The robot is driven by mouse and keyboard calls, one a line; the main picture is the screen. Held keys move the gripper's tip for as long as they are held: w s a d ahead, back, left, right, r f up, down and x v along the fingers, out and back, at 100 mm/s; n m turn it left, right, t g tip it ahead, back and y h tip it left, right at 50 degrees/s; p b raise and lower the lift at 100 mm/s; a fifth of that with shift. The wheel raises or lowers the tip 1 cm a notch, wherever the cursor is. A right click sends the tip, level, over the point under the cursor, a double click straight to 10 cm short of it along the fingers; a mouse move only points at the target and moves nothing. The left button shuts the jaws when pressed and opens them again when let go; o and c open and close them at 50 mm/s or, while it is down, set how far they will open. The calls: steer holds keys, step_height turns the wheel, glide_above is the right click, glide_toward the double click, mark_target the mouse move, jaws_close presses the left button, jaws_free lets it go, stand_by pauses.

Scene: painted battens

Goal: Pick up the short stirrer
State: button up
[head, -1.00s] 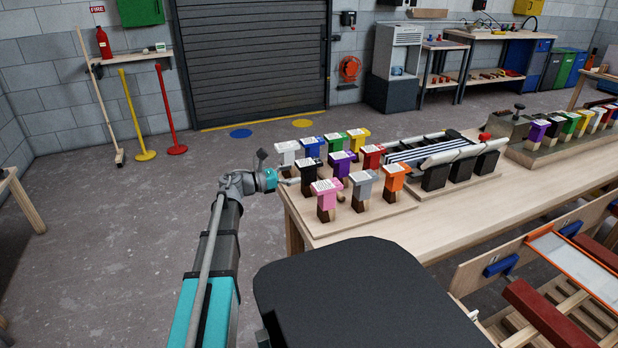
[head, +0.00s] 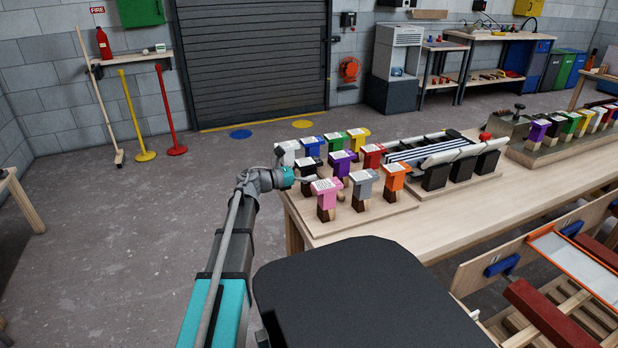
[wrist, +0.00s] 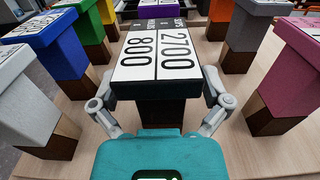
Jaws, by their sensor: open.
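I cannot make out a short stirrer in any view. My gripper (head: 306,179) is at the left end of the bench display, beside a black-topped block (head: 310,163). In the wrist view my gripper (wrist: 159,88) is open, with one finger on each side of the black block (wrist: 157,58), whose white label reads "2700 800". I cannot tell whether the fingers touch it. The block stands upright, and its lower part is mostly hidden.
Similar blocks stand close around: white (wrist: 30,100), blue (wrist: 60,50) and green (wrist: 88,25) on the left, pink (wrist: 290,65) on the right, purple (head: 340,162) behind. All stand on a wooden board (head: 370,217) on the bench.

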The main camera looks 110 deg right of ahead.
steer(key=shift+s, duration=0.1)
steer(key=shift+c, duration=0.2)
steer(key=c, duration=1.3)
